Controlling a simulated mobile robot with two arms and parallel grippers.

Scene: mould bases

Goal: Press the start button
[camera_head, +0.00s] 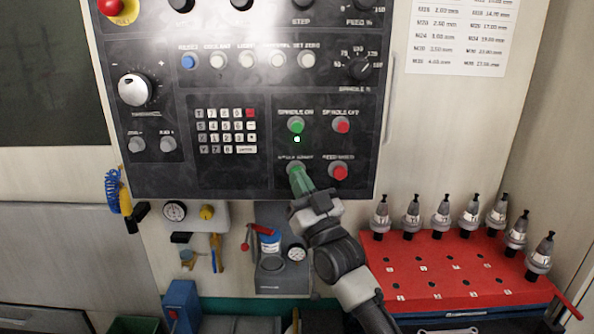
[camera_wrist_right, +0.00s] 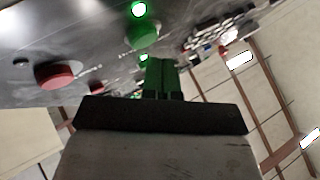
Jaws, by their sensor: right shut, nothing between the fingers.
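The control panel (camera_head: 240,80) fills the upper middle of the head view. The start button (camera_head: 295,169) is the lower green button, left of a red one (camera_head: 339,172). My right gripper (camera_head: 301,185) is shut and empty, pointing up at the panel. Its fingertips are at the start button and cover its lower part; I cannot tell whether they touch it. In the right wrist view the shut fingers (camera_wrist_right: 161,76) look green, just below a green button (camera_wrist_right: 145,36). I cannot tell which green button that is. My left gripper is not in view.
Another green button (camera_head: 296,124) sits above the start button, with a small bright light (camera_head: 297,139) between them. A red button (camera_head: 341,124) is beside it. A red rack (camera_head: 450,270) with several tool holders stands at right. Gauges and tools hang below the panel.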

